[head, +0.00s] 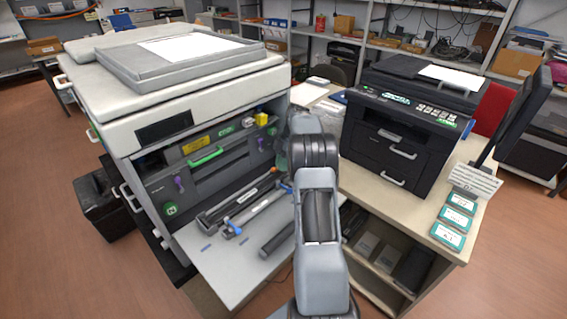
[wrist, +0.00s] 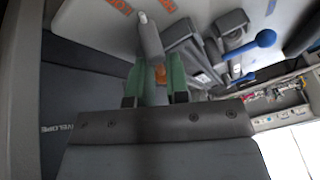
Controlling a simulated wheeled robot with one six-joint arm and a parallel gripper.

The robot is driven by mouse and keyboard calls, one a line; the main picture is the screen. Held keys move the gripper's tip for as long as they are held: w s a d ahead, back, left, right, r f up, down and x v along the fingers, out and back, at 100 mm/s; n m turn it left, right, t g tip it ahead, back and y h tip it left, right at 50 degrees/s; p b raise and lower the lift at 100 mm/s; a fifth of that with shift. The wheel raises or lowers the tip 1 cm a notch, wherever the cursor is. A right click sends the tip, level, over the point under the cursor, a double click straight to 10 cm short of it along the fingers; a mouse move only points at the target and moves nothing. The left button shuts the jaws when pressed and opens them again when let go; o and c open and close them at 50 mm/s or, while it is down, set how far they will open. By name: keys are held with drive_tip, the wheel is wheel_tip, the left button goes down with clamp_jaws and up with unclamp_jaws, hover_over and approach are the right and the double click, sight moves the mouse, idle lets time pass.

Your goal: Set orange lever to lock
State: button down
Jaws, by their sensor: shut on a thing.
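In the wrist view my gripper (wrist: 155,84) has two green fingers close together, with a small orange piece between them. This looks like the orange lever (wrist: 160,74), mostly hidden by the fingers. A grey post with a pale tip (wrist: 150,36) stands just beyond them. Orange lettering on the light panel (wrist: 100,20) behind is cut off, so I cannot tell the lever's setting. In the head view my arm reaches toward the right side of the large open printer (head: 205,165), and the arm hides my fingers and the lever.
A blue-knobbed lever (wrist: 264,39) is right of my fingers. In the head view, long dark cartridges (head: 236,200) lie on the lowered front panel (head: 222,270). A black printer (head: 400,125) stands on the desk at right, with green-labelled cards (head: 448,236) at its edge.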

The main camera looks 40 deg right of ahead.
drive_tip(key=shift+d+r, duration=0.15)
drive_tip(key=c, duration=1.3)
unclamp_jaws()
drive_tip(key=shift+w+d, duration=0.1)
drive_tip(key=shift+c, duration=0.2)
drive_tip(key=shift+o, duration=0.5)
drive_tip(key=shift+r, duration=0.2)
wheel_tip(320, 180, up, 3)
drive_tip(key=shift+f+b, duration=0.2)
drive_tip(key=shift+b, duration=0.2)
drive_tip(key=s+a+r+b, duration=0.3)
drive_tip(key=s+a+r, duration=0.3)
drive_tip(key=s+r, duration=0.3)
drive_tip(key=s, duration=0.3)
drive_tip(key=shift+s+a+r, duration=0.15)
drive_tip(key=shift+s+r, duration=0.2)
drive_tip(key=shift+r, duration=0.05)
